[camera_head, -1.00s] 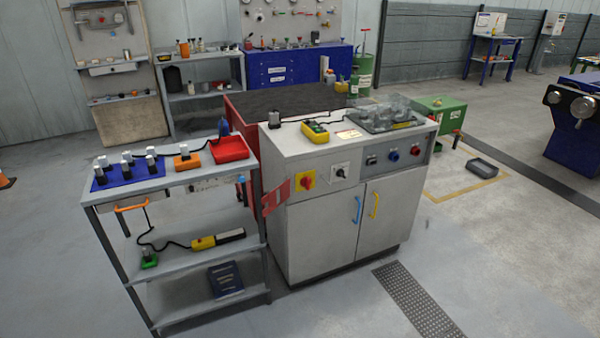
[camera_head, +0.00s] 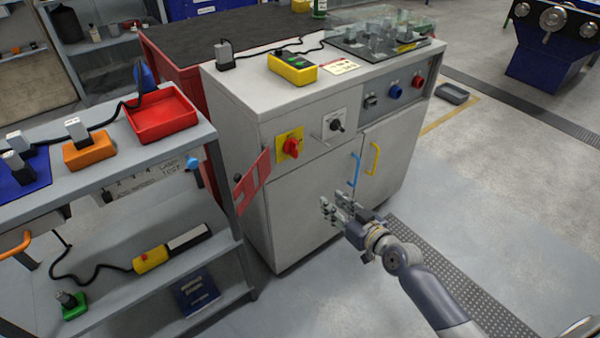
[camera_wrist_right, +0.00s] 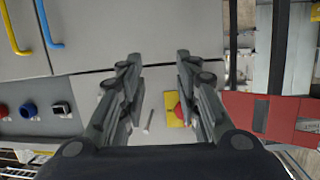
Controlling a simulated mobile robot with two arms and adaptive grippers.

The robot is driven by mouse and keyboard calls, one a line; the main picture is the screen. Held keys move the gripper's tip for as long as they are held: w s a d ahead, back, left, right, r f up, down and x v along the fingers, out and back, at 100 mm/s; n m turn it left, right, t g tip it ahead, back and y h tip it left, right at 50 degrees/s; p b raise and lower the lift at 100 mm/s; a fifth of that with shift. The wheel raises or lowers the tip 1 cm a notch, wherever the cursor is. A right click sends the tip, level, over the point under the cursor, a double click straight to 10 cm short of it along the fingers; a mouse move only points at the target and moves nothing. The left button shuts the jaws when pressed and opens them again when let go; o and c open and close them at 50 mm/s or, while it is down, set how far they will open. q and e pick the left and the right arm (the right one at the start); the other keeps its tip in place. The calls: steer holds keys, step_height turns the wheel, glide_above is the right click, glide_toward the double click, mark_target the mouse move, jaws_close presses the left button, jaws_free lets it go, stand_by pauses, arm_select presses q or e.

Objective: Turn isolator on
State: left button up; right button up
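The isolator is a red rotary handle on a yellow plate (camera_head: 290,146), on the left of the grey cabinet's (camera_head: 305,195) front. I cannot tell for sure which position its handle points to. In the right wrist view, the yellow plate (camera_wrist_right: 175,109) shows between my fingers, partly hidden by one of them. My right gripper (camera_head: 333,204) is open and empty, in front of the cabinet doors, below and to the right of the isolator and apart from it. It also shows in the wrist view (camera_wrist_right: 157,62), fingers spread. My left gripper is not in view.
A black rotary switch (camera_head: 336,125) sits right of the isolator. Blue (camera_head: 355,170) and yellow (camera_head: 374,158) door handles stick out near my right gripper. A red panel (camera_head: 252,183) juts out at the cabinet's left edge, beside a grey shelf trolley (camera_head: 110,180).

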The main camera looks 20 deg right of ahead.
mark_target(297, 151)
step_height(297, 151, up, 11)
steer(key=a+n+t+y+b, duration=0.1)
steer(key=a+t+y+b, duration=0.1)
steer(key=a+y, duration=0.1)
steer(key=x, duration=1)
steer(key=shift+w+d+f, duration=0.2)
steer(key=shift+d, duration=0.15)
steer(key=shift+w+a, duration=0.15)
steer(key=shift+w, duration=0.3)
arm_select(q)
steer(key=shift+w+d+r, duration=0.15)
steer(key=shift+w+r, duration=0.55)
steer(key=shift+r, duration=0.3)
arm_select(e)
jaws_close()
